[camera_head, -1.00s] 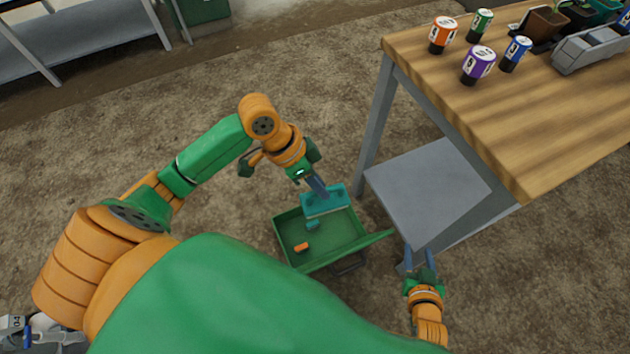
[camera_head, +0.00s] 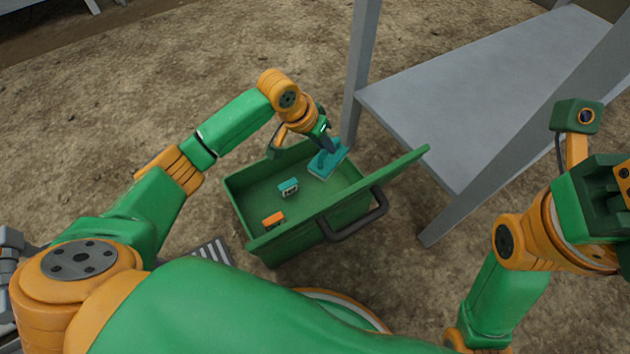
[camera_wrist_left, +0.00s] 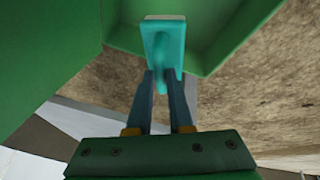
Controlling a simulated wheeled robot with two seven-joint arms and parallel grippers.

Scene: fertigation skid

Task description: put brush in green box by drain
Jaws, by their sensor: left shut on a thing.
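The teal brush (camera_head: 328,163) is in my left gripper (camera_head: 327,146), which is shut on it over the far right corner of the green box (camera_head: 240,200). I cannot tell whether the brush touches the box. In the left wrist view, the brush (camera_wrist_left: 164,38) extends past the fingertips of the left gripper (camera_wrist_left: 160,84), with the green box wall (camera_wrist_left: 40,60) at the left. The drain grate (camera_head: 215,250) lies at the box's near left, partly hidden by my body. My right gripper (camera_head: 605,195) is at the right edge; its fingers do not show.
Inside the box are a small teal item (camera_head: 288,187) and a small orange item (camera_head: 273,219). The box has a dark handle (camera_head: 355,217) and an open panel (camera_head: 395,172) at its right. A bench with a grey lower shelf (camera_head: 470,100) stands behind and right. Ground at left is clear.

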